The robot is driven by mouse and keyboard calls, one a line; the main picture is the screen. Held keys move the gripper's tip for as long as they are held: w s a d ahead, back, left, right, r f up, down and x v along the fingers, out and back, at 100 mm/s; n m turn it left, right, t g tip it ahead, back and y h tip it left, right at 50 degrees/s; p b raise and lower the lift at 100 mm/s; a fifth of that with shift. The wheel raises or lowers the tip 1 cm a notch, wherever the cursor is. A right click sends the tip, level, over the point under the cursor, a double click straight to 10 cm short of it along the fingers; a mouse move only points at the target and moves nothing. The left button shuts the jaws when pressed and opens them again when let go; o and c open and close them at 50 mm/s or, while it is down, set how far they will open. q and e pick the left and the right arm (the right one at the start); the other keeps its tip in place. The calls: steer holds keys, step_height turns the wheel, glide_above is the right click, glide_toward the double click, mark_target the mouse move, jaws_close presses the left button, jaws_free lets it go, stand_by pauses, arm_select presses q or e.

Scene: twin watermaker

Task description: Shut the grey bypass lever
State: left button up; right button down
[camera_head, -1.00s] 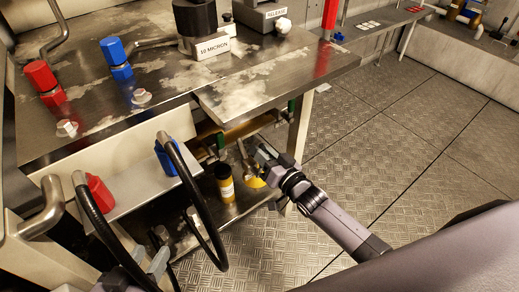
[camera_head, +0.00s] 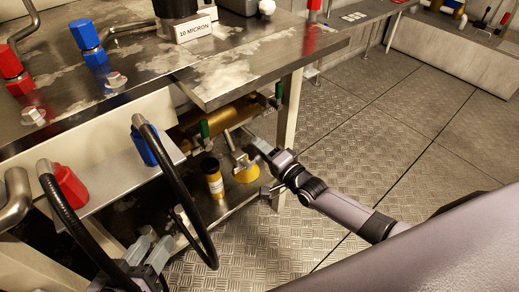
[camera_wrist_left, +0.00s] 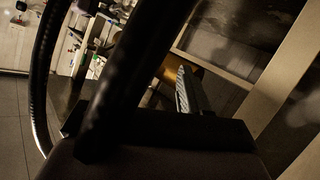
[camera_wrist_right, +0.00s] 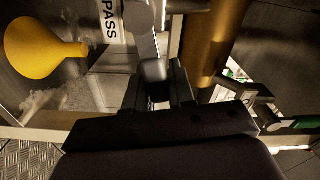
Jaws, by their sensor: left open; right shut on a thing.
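The grey bypass lever (camera_wrist_right: 143,28) comes down from the top of the right wrist view, and its rounded end sits between my right fingers. My right gripper (camera_wrist_right: 157,88) is shut on that end. In the head view my right gripper (camera_head: 255,146) is under the bench, beside the yellow funnel. A white label (camera_wrist_right: 108,18) reading "PASS", partly cut off, is beside the lever. My left gripper (camera_head: 150,252) is open at the lower left, near the black hoses; one finger (camera_wrist_left: 184,90) shows in the left wrist view, the rest hidden by a dark hose.
A yellow funnel (camera_head: 246,172) and a yellow bottle (camera_head: 213,179) are on the lower shelf. Green-handled valves (camera_head: 204,130) and a brass pipe are under the bench. Black hoses (camera_head: 172,180) loop in front of it. A bench leg (camera_head: 288,125) is near my right gripper. The floor at right is clear.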

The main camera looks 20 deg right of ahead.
arm_select(q)
steer(key=shift+d+f+b, duration=0.15)
steer(key=shift+f+b, duration=0.05)
steer(key=shift+b, duration=0.6)
arm_select(e)
steer(key=shift+f+m, duration=0.75)
steer(key=shift+m, duration=0.35)
steer(key=c, duration=1)
jaws_free()
steer(key=shift+c, duration=0.2)
arm_select(q)
steer(key=shift+r, duration=0.1)
steer(key=shift+a+y+p, duration=0.3)
steer(key=shift+a+p, duration=0.2)
steer(key=shift+p, duration=0.8)
arm_select(e)
steer(key=v, duration=0.7)
